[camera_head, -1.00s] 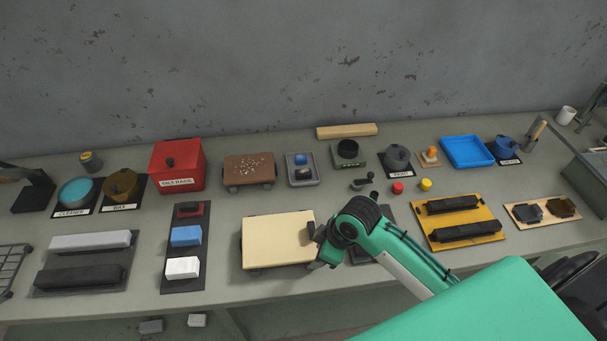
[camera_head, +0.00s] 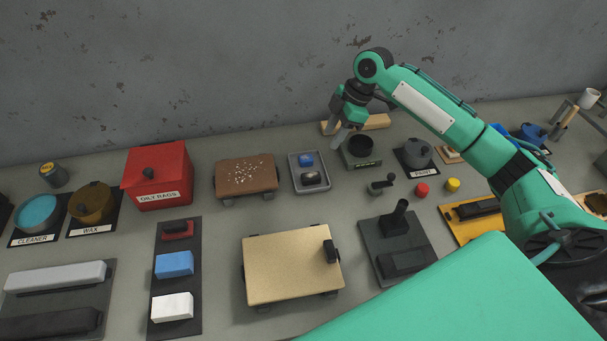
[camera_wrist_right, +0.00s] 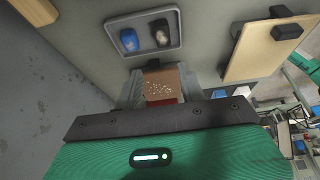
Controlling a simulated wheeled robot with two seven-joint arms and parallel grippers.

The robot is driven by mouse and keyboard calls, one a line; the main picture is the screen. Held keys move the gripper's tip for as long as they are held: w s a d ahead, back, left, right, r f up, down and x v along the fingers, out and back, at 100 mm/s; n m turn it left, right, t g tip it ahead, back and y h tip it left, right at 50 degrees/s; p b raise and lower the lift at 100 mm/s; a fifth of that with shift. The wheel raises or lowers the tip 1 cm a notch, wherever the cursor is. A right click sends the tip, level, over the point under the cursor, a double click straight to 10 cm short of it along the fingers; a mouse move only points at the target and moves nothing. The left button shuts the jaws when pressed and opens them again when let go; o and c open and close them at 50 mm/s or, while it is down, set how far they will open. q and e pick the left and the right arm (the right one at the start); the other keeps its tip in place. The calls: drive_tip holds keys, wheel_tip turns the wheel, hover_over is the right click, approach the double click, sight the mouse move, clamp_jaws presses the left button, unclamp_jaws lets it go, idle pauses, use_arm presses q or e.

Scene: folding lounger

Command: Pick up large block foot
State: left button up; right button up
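No label marks a large block foot, so I cannot be sure which piece it is. A small black block (camera_head: 331,251) sits on the right edge of the tan board (camera_head: 288,270); in the wrist view it shows (camera_wrist_right: 286,30) on the board (camera_wrist_right: 262,52). Other black pieces, one upright (camera_head: 397,222) and one flat (camera_head: 402,262), are on a dark mat (camera_head: 378,241). My right gripper (camera_head: 338,122) is raised near the back, left of the black round cup, with its fingers apart and nothing visible between them. My left gripper is out of view.
A brown board (camera_head: 245,180), a grey tray (camera_head: 309,184) and a red rag box (camera_head: 158,178) stand at the back left. A wooden bar (camera_head: 376,122) lies near the wall. Bare bench surrounds the tan board.

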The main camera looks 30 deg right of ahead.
drive_tip(key=f, duration=0.1)
drive_tip(key=p, duration=0.1)
hover_over(312, 175)
drive_tip(key=d, duration=0.2)
drive_tip(key=f, duration=0.7)
drive_tip(key=shift+s+d+f, duration=0.1)
drive_tip(key=shift+s+d, duration=0.1)
drive_tip(key=shift+s, duration=0.05)
drive_tip(key=shift+f, duration=0.25)
drive_tip(key=shift+a+f+p, duration=0.2)
drive_tip(key=shift+f+p, duration=0.05)
drive_tip(key=shift+p, duration=0.05)
drive_tip(key=p+x, duration=0.1)
drive_tip(key=x, duration=0.2)
drive_tip(key=shift+a+f, duration=0.15)
drive_tip(key=shift+f, duration=0.15)
drive_tip(key=shift+a+f, duration=0.15)
drive_tip(key=shift+f, duration=0.35)
drive_tip(key=c, duration=0.7)
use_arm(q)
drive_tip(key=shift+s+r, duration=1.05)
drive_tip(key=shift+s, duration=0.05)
use_arm(e)
drive_tip(key=shift+c, duration=0.2)
